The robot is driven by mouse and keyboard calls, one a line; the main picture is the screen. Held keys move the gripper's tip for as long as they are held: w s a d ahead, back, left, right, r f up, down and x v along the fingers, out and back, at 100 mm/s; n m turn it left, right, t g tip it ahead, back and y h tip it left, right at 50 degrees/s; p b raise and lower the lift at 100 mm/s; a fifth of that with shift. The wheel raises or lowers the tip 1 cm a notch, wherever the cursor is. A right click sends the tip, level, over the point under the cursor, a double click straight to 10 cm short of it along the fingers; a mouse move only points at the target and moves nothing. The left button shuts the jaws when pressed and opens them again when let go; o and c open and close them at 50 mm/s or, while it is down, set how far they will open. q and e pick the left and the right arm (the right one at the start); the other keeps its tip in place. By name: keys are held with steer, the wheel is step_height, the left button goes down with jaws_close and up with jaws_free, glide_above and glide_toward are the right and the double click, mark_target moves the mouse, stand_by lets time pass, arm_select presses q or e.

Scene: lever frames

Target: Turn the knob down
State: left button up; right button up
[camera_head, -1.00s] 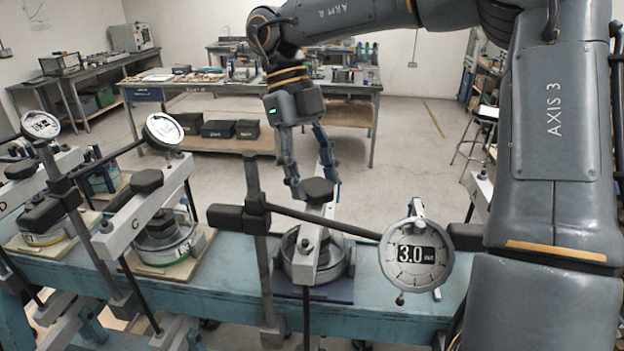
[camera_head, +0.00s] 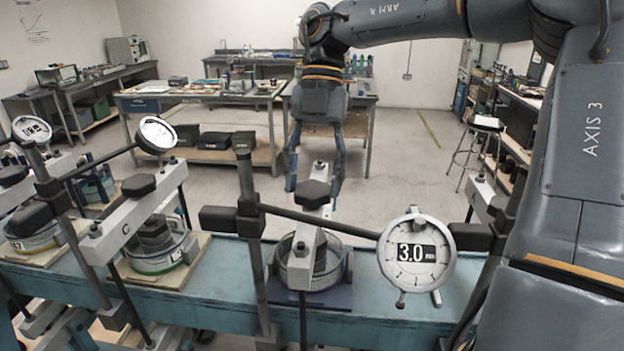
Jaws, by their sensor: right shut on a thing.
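The black knob (camera_head: 312,195) sits on top of a pale clamp bar (camera_head: 302,250) over a round glass-walled dish (camera_head: 333,263) on the blue bench. My right gripper (camera_head: 314,184) reaches down from above behind the knob. Its two fingers stand on either side of the knob and are shut on it; the far contact is partly hidden. A round dial gauge (camera_head: 416,252) to the right of the knob reads 3.0. My left gripper is not in view.
Similar clamps with black knobs, one marked C (camera_head: 139,185), stand to the left. A dark post (camera_head: 247,220) and its horizontal rod run close in front of the knob. The floor behind the bench (camera_head: 400,180) is open.

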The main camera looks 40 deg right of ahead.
steer(key=m+t, duration=0.1)
steer(key=m, duration=0.1)
steer(key=m+b, duration=0.1)
steer(key=m, duration=0.1)
steer(key=shift+s+m+t, duration=0.15)
steer(key=shift+m+t, duration=0.15)
steer(key=shift+t, duration=0.1)
steer(key=shift+s+m+t+b, duration=0.1)
steer(key=shift+m+t+b, duration=0.45)
steer(key=shift+m, duration=0.95)
steer(key=shift+y, duration=0.3)
steer(key=o, duration=1.2)
steer(key=shift+d+r, duration=0.1)
steer(key=shift+r, duration=0.05)
steer(key=v, duration=1.1)
steer(key=shift+d+r, duration=0.1)
steer(key=shift+r, duration=0.3)
